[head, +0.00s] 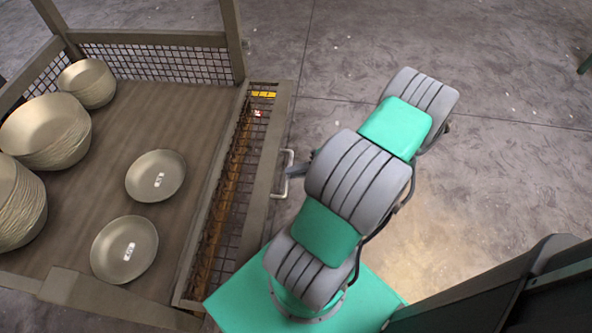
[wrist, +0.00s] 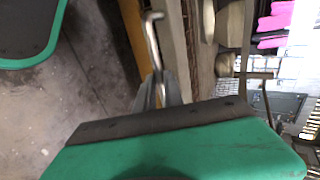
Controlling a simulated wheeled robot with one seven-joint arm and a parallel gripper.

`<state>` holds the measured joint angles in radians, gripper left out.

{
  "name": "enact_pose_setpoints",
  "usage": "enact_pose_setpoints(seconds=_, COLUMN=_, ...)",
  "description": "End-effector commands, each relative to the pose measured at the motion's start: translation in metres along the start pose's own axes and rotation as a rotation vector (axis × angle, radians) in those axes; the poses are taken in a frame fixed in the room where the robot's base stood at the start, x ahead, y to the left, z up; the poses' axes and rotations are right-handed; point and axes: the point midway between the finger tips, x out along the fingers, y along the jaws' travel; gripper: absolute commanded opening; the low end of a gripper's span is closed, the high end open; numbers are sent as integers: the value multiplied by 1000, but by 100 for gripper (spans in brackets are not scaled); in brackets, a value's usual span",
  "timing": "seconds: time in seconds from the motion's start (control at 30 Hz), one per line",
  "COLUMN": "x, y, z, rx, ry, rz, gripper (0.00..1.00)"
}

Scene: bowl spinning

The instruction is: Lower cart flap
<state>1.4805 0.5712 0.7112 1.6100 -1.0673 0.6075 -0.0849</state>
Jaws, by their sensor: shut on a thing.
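The cart (head: 120,130) stands at the left in the head view, its brown deck holding bowls. Its flap (head: 277,130), a brown frame with wire mesh, runs along the cart's right side. Its exact tilt is hard to tell. A pale metal handle (head: 284,190) sticks out from the flap's outer side. My gripper (head: 299,170) is at this handle, mostly hidden by my grey and green arm. In the wrist view my gripper (wrist: 160,90) is shut on the handle (wrist: 152,42), whose bent end shows beyond the fingers.
Stacks of bowls (head: 45,130) stand at the cart's left, and two single bowls (head: 155,176) lie nearer the flap. Cart posts (head: 232,40) rise at the back. Bare concrete floor (head: 500,150) lies open to the right of the flap.

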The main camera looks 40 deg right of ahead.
Motion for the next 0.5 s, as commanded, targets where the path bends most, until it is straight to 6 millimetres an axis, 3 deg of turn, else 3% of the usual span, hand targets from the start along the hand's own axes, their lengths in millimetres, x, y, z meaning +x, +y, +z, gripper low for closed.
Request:
enact_pose_setpoints(seconds=0.03, x=2, y=8, z=1, rx=14, ry=0, rz=13, gripper=0)
enact_pose_setpoints(seconds=0.33, x=3, y=10, z=2, rx=16, ry=1, rz=12, gripper=0)
enact_pose_setpoints(seconds=0.37, x=4, y=10, z=2, rx=17, ry=1, rz=13, gripper=15)
enact_pose_setpoints(seconds=0.5, x=3, y=9, z=2, rx=16, ry=0, rz=12, gripper=27)
